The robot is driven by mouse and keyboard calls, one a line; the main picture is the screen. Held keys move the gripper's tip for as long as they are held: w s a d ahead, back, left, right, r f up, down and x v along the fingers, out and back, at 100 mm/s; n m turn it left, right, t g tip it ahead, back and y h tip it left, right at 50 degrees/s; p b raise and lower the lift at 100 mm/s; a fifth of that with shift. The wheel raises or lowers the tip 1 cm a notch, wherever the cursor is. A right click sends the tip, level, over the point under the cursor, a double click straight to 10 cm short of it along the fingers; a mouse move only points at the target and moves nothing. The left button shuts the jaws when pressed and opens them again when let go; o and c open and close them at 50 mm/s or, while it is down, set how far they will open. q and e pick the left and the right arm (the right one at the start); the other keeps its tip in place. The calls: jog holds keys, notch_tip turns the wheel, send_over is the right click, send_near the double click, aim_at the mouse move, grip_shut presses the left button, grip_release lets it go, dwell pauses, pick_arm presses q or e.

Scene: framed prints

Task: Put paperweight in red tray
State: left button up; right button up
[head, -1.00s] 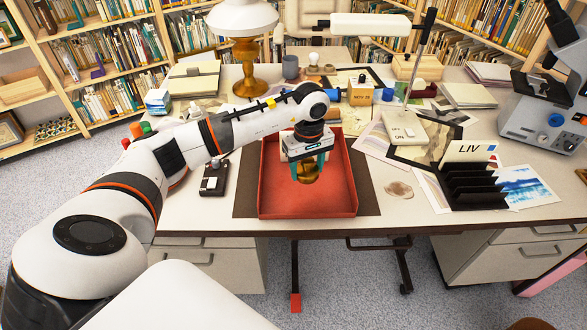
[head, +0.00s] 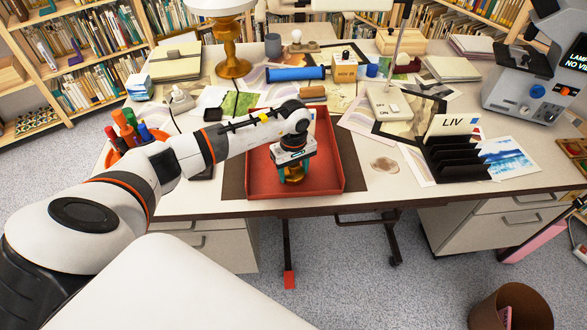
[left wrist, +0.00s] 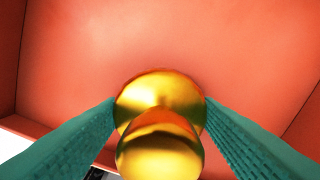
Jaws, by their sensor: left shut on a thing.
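The paperweight is a shiny gold knobbed piece (left wrist: 160,110), held between the two teal fingers in the left wrist view. It also shows in the head view (head: 296,175) below the gripper. My left gripper (head: 294,172) is shut on it, inside the outline of the red tray (head: 325,184). The red tray floor fills most of the left wrist view (left wrist: 150,35). I cannot tell whether the paperweight's base touches the tray floor. My right gripper is not in view.
The tray lies on a dark mat (head: 352,172) near the desk's front edge. A black letter sorter (head: 455,160) stands to the right, a lamp (head: 230,55) at the back left. An orange cup of markers (head: 125,140) is beside my left arm. Bare desk shows right of the mat.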

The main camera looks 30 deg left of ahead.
pick_arm(q)
jog(key=o, duration=1.3)
jog(key=shift+f, duration=0.1)
jog(key=shift+r+p, duration=0.3)
jog(key=shift+p, duration=0.05)
notch_tip(320, 180, up, 12)
jog(key=shift+f+b, duration=0.1)
jog(key=shift+b, duration=0.55)
